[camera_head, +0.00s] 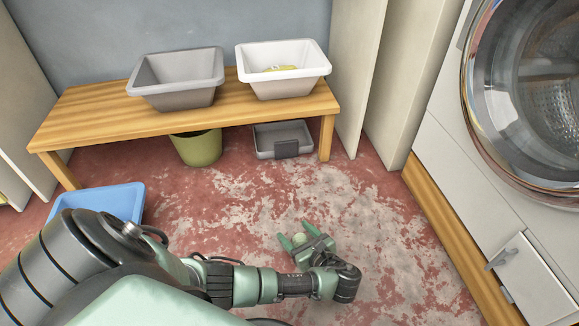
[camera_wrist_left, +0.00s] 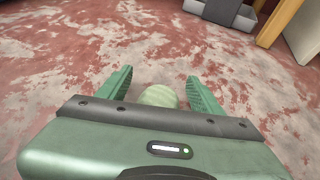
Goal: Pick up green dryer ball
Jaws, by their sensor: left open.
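The green dryer ball (camera_wrist_left: 159,96) is pale green and round. In the left wrist view it sits between the two green fingers of my left gripper (camera_wrist_left: 159,88), close to the palm, its lower part hidden by the gripper body. My left gripper (camera_head: 297,242) is open, low over the floor in the head view. There the ball (camera_head: 299,239) shows as a small pale patch between the fingers. I cannot tell whether the fingers touch it. My right gripper is not in view.
A wooden bench (camera_head: 100,112) stands at the back with a grey tub (camera_head: 177,77) and a white tub (camera_head: 283,68) on it. A green bin (camera_head: 197,149) and a grey tray (camera_head: 282,140) are underneath. A blue tub (camera_head: 98,200) is left; a machine (camera_head: 480,170) is right.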

